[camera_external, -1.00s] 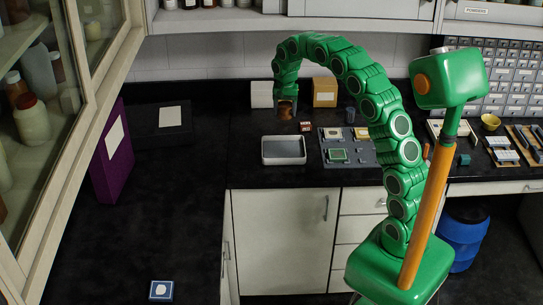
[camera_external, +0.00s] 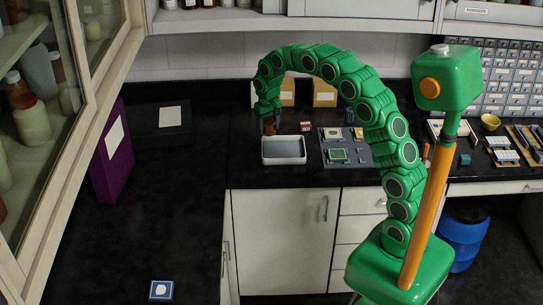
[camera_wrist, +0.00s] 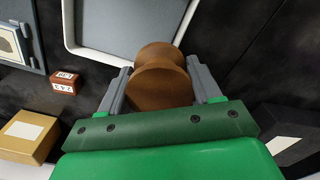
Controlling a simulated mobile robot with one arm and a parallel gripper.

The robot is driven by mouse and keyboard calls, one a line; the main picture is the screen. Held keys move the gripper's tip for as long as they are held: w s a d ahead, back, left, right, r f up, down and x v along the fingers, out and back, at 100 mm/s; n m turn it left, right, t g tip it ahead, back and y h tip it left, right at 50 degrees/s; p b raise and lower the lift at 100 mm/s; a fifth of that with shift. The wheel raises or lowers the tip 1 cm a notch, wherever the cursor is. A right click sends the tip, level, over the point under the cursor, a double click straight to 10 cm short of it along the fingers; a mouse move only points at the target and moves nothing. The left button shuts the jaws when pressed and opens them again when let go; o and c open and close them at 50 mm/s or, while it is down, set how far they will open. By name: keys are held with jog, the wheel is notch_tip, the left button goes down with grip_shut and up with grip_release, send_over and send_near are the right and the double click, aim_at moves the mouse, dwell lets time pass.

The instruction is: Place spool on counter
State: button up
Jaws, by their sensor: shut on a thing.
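The spool (camera_wrist: 160,78) is brown, with a narrow waist and wider ends. In the wrist view it sits between the two grey fingers of my gripper (camera_wrist: 163,85), which is shut on it. In the external view the spool (camera_external: 269,128) shows small and dark below my gripper (camera_external: 268,120), just behind the white tray (camera_external: 283,160). I cannot tell whether the spool touches the counter. The black counter (camera_external: 190,205) runs along the wall and down the left side. The tray's rim (camera_wrist: 70,35) also shows in the wrist view, just beyond the spool.
A small red-brown box (camera_external: 306,126) stands right of the spool. A grey board with parts (camera_external: 360,153) lies right of the tray. Cardboard boxes (camera_external: 325,93) stand behind. A purple binder (camera_external: 112,155) stands at the left. The left counter has wide bare room.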

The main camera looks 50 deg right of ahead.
jog(key=s+d+r+m, duration=0.2)
jog(key=d+r+m, duration=0.1)
jog(key=d+m, duration=0.4)
jog(key=shift+d+r+m, duration=0.3)
jog(key=shift+d+r, duration=0.05)
jog(key=shift+d, duration=0.8)
jog(key=shift+w, duration=0.1)
jog(key=shift+w+d+f, duration=0.4)
jog(key=shift+w+f, duration=1.1)
jog(key=shift+w, duration=0.65)
jog(key=shift+w+d+f, duration=0.35)
jog(key=shift+w+f, duration=1.2)
jog(key=shift+w, duration=0.6)
jog(key=shift+w+d+f, duration=0.4)
jog(key=shift+w+f, duration=1.1)
jog(key=shift+w, duration=0.65)
jog(key=shift+f, duration=0.1)
jog(key=shift+w+f, duration=0.3)
jog(key=shift+w, duration=0.05)
jog(key=shift+d+f, duration=0.1)
jog(key=shift+f, duration=1.25)
